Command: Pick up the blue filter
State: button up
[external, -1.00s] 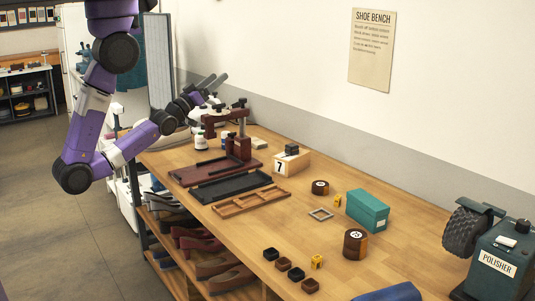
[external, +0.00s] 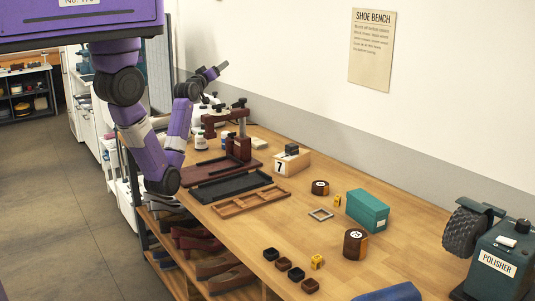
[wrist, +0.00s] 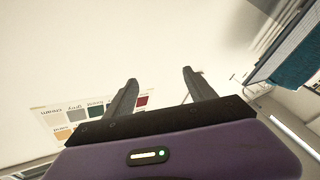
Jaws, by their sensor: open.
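I cannot make out a blue filter for certain in either view. My gripper (external: 217,71) is raised in front of the wall above the far end of the wooden bench (external: 230,225). In the wrist view my gripper (wrist: 160,77) has its two dark fingers apart, with nothing between them. A blue object (external: 392,292), cut off by the bottom edge of the external view, lies at the bench's near end; I cannot tell what it is.
A dark red press (external: 238,140), trays, a teal box (external: 367,210), a tape-like roll (external: 355,243) and a polisher (external: 497,262) occupy the bench. Shoes sit on shelves below. The wrist view shows a colour chart (wrist: 75,115) on the wall. Open floor lies left.

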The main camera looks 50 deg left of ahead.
notch_tip(320, 180, down, 10)
jog(key=w+a+m+g+h, duration=0.1)
jog(key=w+a+m+h, duration=0.1)
jog(key=w+a+m, duration=0.1)
jog(key=m+g+h+p, duration=0.1)
jog(key=m+g+h, duration=0.1)
send_over(223, 139)
notch_tip(223, 139, down, 8)
jog(key=f+m+h, duration=0.1)
jog(key=f, duration=0.4)
jog(key=s+f+m, duration=0.1)
jog(key=f, duration=0.4)
jog(key=s+f+m+g+h, duration=0.1)
jog(key=f, duration=0.4)
jog(key=shift+d+m+h+p, duration=0.3)
jog(key=shift+p, duration=0.1)
jog(key=shift+p+x, duration=0.55)
jog(key=shift+x, duration=3.25)
jog(key=shift+s+f, duration=0.1)
jog(key=shift+f, duration=0.05)
grip_shut()
